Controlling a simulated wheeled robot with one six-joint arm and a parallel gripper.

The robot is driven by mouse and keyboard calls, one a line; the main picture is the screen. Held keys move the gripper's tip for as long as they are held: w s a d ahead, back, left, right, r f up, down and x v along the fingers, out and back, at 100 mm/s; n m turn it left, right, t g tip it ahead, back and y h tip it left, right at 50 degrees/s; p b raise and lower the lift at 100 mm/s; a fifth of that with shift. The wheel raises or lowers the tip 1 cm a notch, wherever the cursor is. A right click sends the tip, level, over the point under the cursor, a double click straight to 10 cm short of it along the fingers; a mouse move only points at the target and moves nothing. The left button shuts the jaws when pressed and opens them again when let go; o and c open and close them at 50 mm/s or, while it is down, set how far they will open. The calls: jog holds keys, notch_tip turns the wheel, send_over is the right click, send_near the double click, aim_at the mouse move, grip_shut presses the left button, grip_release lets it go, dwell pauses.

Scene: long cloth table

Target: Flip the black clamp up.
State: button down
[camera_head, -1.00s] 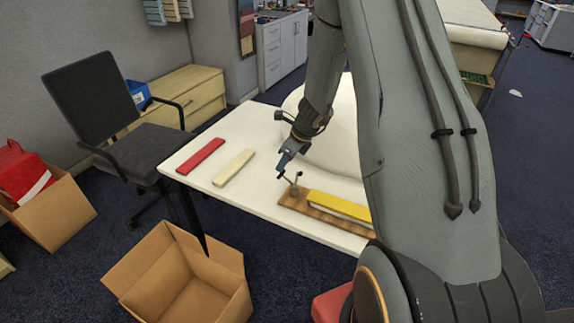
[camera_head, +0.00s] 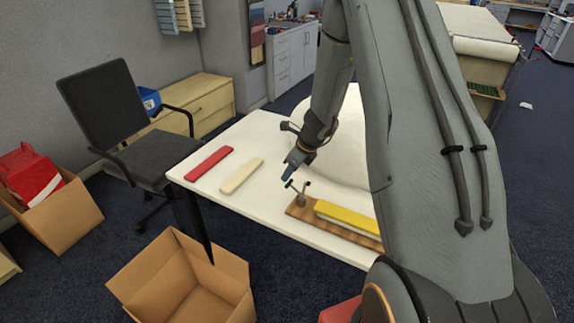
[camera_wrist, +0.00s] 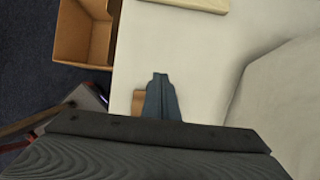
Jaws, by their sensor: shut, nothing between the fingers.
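The clamp (camera_head: 301,195) is a small metal piece with a thin arm and a dark end, at the left end of a wooden board (camera_head: 293,211) on the white table. Its exact lever position is too small to tell. A yellow strip (camera_head: 347,215) lies along the same board. My gripper (camera_head: 287,177) points down just above and left of the clamp, with no clear contact seen. In the wrist view my gripper (camera_wrist: 160,77) has its fingers together and empty. A bit of the wooden board (camera_wrist: 138,102) shows beside them; the clamp is hidden there.
A red strip (camera_head: 209,163) and a cream strip (camera_head: 241,176) lie on the table (camera_head: 222,206) to the left. A pale rounded bulk (camera_head: 340,160) rises behind my gripper. An open carton (camera_head: 185,280) stands on the floor in front, and an office chair (camera_head: 110,120) at the left.

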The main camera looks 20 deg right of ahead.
jog(key=p+v, duration=0.3)
jog(key=v, duration=0.1)
jog(key=shift+d, duration=0.1)
notch_tip(320, 180, up, 9)
jog(key=w+a+b, duration=0.1)
jog(key=w+a, duration=0.1)
jog(key=shift+w+r+b, duration=0.15)
jog(key=shift+w+b, duration=0.05)
jog(key=shift+b, duration=0.1)
jog(key=shift+s+a, duration=0.1)
